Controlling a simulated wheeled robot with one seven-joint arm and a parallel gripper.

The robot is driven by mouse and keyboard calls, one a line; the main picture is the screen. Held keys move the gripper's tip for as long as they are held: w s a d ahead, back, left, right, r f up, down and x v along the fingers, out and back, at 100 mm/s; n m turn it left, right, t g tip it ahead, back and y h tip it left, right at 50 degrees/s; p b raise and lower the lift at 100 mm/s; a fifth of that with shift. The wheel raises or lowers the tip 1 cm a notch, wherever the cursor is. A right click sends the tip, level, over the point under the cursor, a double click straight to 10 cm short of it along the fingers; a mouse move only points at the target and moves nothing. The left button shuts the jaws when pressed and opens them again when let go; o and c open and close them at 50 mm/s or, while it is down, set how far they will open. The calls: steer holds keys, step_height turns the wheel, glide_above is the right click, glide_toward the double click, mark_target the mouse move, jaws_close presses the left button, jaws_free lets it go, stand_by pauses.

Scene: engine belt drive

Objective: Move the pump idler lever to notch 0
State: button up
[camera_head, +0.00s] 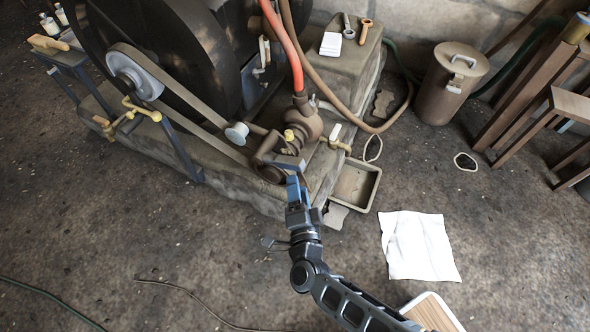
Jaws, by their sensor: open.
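A pale idler wheel (237,133) sits against the drive belt (185,95). The belt runs from a light pulley (135,75) down to the pump (302,125) and its dark lower pulley (268,168). A small yellow knob (289,135) is on the pump. I cannot tell for sure which part is the idler lever, and no notch marks can be read. My gripper (296,178) is open, at the front of the pump, just right of the lower pulley. Its tips overlap the pump's lower parts in the view, so contact cannot be told.
A red hose (286,45) rises from the pump. A metal tray (356,185), a white cloth (418,245) and a lidded can (450,82) are on the right. The front-left floor is mostly clear.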

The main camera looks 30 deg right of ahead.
mark_target(295, 168)
steer(key=b+x, duration=0.1)
steer(key=x, duration=0.6)
steer(key=shift+s, duration=0.1)
jaws_close()
stand_by(0.4)
